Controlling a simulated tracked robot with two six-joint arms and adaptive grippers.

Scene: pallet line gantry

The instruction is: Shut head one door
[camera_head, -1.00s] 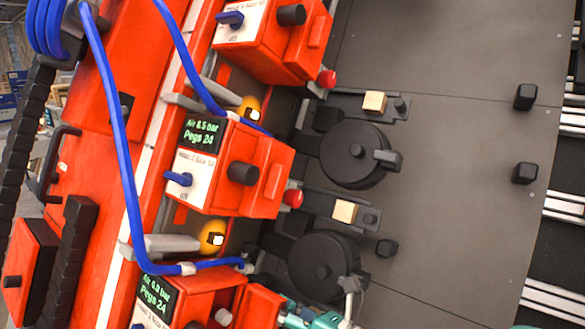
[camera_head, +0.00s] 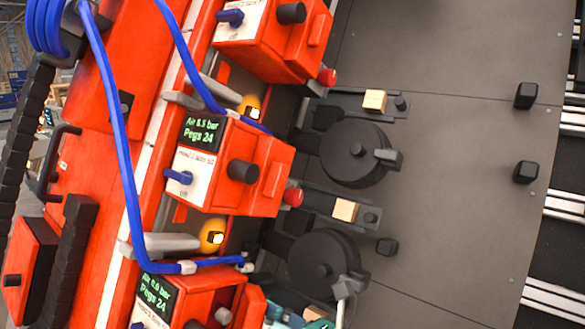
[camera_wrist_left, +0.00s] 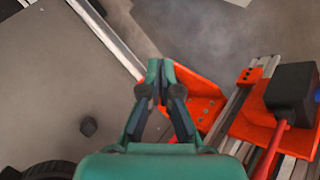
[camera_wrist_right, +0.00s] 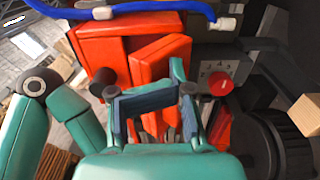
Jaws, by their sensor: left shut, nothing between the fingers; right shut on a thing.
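Head one is the lowest orange box (camera_head: 190,298) in the head view, with a green readout, cut off by the bottom edge. Its orange door (camera_head: 254,312) stands at its right side, partly open. In the right wrist view the door (camera_wrist_right: 160,62) stands at an angle to the box (camera_wrist_right: 98,52). My right gripper (camera_wrist_right: 152,97) is shut on the door there; the exact contact is hard to see. In the head view only a teal bit of it shows (camera_head: 288,316). My left gripper (camera_wrist_left: 160,66) is shut and empty, in front of an orange bracket.
Two similar orange heads (camera_head: 235,168) stand above in the head view, with blue hoses (camera_head: 120,150) in front. Black round discs (camera_head: 352,155) and wooden blocks (camera_head: 344,210) lie to the right. The grey plate beyond is mostly bare.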

